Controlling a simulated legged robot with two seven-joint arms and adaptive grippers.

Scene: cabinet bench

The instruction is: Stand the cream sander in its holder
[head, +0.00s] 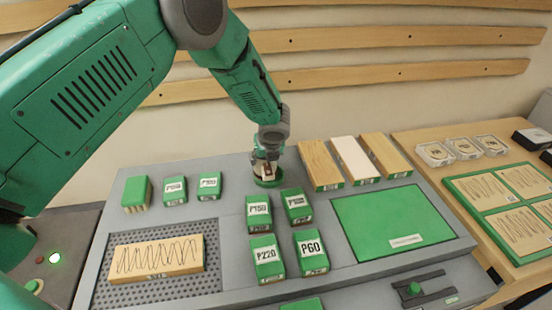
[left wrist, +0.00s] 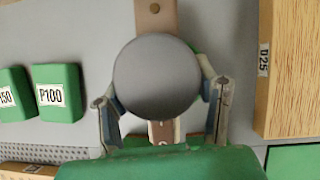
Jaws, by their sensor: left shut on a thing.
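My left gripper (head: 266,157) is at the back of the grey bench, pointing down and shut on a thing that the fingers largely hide. A round green base (head: 268,182) shows directly under the fingers; I cannot tell whether it belongs to the held thing or to a holder. In the left wrist view a smooth grey round top (left wrist: 156,76) sits between the two fingers (left wrist: 163,103), with a tan strip (left wrist: 155,20) running behind it. I take this held thing to be the sander, but its cream colour is not clear. My right gripper is out of view.
Labelled green blocks, including P60 (head: 310,252), stand in front of the gripper. Three long blocks, the middle one whitish (head: 353,160), stand to its right. A green mat (head: 390,221) and a perforated panel (head: 200,285) with a scribbled wood block (head: 155,255) lie nearer.

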